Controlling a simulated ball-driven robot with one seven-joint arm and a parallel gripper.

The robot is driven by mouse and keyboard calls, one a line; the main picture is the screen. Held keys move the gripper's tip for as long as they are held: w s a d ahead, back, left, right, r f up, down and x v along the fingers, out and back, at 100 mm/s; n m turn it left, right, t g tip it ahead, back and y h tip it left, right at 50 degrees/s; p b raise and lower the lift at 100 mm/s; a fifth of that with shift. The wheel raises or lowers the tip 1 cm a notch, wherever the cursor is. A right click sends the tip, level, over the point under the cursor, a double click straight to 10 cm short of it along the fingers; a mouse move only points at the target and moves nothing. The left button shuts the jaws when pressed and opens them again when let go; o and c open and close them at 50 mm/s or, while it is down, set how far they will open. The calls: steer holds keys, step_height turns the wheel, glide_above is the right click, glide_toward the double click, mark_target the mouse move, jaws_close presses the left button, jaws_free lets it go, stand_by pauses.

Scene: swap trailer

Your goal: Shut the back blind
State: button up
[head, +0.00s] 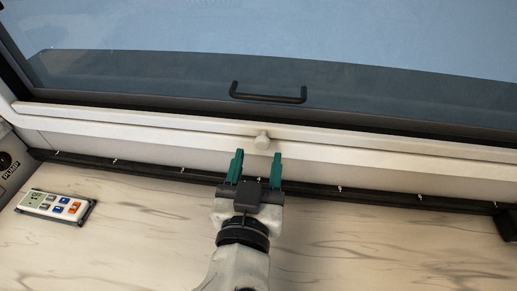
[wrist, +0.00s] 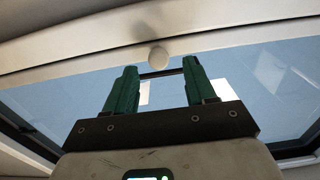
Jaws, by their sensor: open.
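A pale rail (head: 370,146) runs along the bottom of the back window, with a small round white knob (head: 262,141) on it. I take this rail to be the edge of the back blind; no blind cloth shows over the glass. My gripper (head: 258,154) is open and empty, its two green fingers pointing toward the knob. In the head view the knob appears just beyond the fingertips, between their lines. In the wrist view the knob (wrist: 158,57) shows between and just past the fingertips, with no contact visible.
The window glass (head: 200,70) is clear, with a black handle (head: 268,98) above the knob. A marbled counter (head: 380,240) lies below, edged by a black strip (head: 400,198). A remote control (head: 55,206) lies at left, near a pump panel (head: 8,165).

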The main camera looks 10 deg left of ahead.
mark_target(262, 146)
steer(key=shift+w+d, duration=0.15)
steer(key=shift+w, duration=1.35)
jaws_close()
